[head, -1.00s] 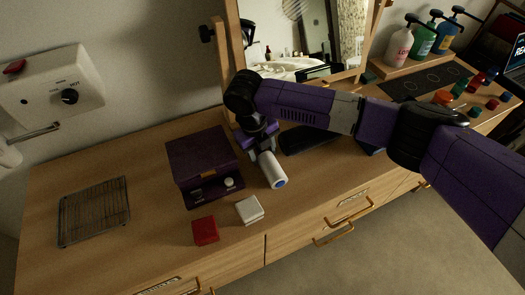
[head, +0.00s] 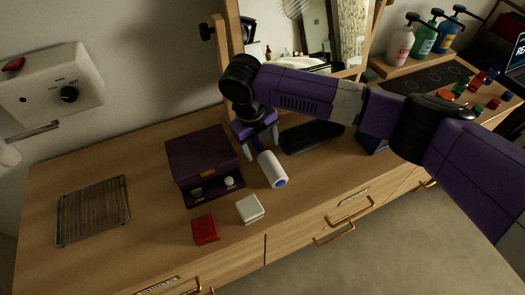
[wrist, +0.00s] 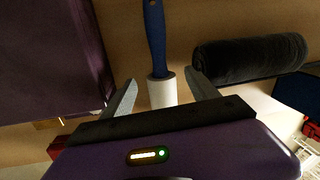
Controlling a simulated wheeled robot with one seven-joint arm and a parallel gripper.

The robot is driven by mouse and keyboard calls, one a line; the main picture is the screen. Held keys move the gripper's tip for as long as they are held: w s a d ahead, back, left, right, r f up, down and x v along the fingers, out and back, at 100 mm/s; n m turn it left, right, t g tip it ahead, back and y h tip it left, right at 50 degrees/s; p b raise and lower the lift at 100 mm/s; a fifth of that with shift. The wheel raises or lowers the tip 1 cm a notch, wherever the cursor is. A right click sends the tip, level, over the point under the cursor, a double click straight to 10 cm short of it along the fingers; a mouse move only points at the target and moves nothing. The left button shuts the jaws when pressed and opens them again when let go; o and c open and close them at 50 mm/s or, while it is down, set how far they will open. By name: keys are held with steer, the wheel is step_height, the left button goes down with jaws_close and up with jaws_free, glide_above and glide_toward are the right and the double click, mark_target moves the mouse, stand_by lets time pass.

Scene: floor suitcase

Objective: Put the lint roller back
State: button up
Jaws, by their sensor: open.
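The lint roller (head: 271,169) lies on the wooden dresser top, just right of the purple box. Its white roll with a blue end points to the front. In the wrist view the lint roller (wrist: 162,92) shows its blue handle running away from me and its white roll between my fingers. My gripper (head: 262,142) is above the lint roller with its fingers spread to either side. In the wrist view my gripper (wrist: 158,84) is open, with gaps between both fingers and the roll.
The purple box (head: 203,155) stands close on the left, and a dark rolled item (head: 311,137) lies close on the right. A red box (head: 205,230) and a white box (head: 250,209) sit in front. A wire rack (head: 93,210) is at far left. A mirror stands behind.

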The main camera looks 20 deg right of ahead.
step_height(320, 180, up, 9)
steer(key=a+b, duration=0.1)
steer(key=shift+a+f, duration=0.15)
steer(key=shift+a, duration=0.15)
steer(key=shift+s, duration=0.1)
